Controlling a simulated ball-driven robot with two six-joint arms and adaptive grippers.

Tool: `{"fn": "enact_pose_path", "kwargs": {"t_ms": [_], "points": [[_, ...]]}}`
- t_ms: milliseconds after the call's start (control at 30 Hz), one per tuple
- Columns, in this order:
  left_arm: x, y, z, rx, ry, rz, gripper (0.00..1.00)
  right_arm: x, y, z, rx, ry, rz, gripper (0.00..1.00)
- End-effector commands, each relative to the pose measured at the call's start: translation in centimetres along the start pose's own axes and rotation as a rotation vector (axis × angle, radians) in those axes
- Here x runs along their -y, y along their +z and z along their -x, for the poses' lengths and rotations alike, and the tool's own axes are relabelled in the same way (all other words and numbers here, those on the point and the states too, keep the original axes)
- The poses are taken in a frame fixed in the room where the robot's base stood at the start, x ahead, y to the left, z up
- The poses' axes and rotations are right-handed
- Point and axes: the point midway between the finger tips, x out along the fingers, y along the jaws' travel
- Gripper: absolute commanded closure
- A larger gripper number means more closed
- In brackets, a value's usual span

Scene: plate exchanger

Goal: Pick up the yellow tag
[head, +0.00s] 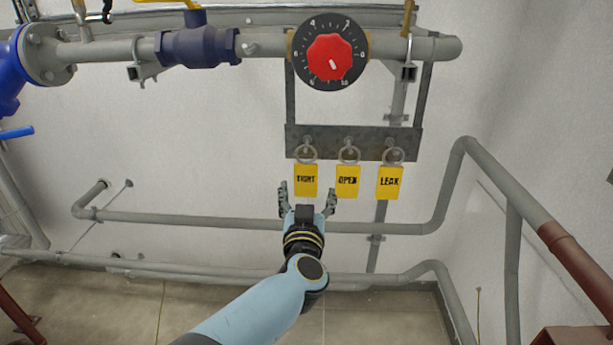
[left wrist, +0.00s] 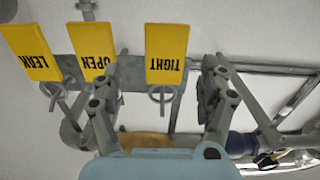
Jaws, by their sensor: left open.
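Three yellow tags hang by rings from pegs on a grey metal bracket (head: 354,143). In the head view they read TIGHT (head: 306,181), OPEN (head: 347,182) and LEAK (head: 389,183), left to right. My left gripper (head: 308,192) is open, its fingers spread at the lower end of the TIGHT tag. In the left wrist view, upside down, the TIGHT tag (left wrist: 167,50) shows between the open fingers (left wrist: 162,75) and looks untouched. The OPEN tag (left wrist: 92,50) and LEAK tag (left wrist: 31,52) are outside the left finger there. My right gripper is not in view.
A red dial (head: 330,57) with a black scale sits above the bracket. A grey pipe with a blue valve (head: 198,47) runs along the top. Thinner grey pipes (head: 190,218) cross the wall below the tags. The wall around the tags is clear.

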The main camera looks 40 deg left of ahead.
Motion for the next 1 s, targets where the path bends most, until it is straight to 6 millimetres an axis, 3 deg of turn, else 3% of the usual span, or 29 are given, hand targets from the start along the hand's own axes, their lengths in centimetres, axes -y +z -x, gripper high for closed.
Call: {"fn": "enact_pose_path", "kwargs": {"t_ms": [300, 567, 1000], "points": [[0.7, -0.1, -4.5, -0.001, 0.001, -0.001, 0.23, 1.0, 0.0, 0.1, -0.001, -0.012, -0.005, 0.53], [0.7, -0.1, -4.8, -0.001, 0.001, 0.000, 0.23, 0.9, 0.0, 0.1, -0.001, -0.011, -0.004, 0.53], [0.7, -0.1, -4.7, -0.001, 0.001, 0.000, 0.79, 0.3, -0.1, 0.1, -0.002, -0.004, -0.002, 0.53]]}}
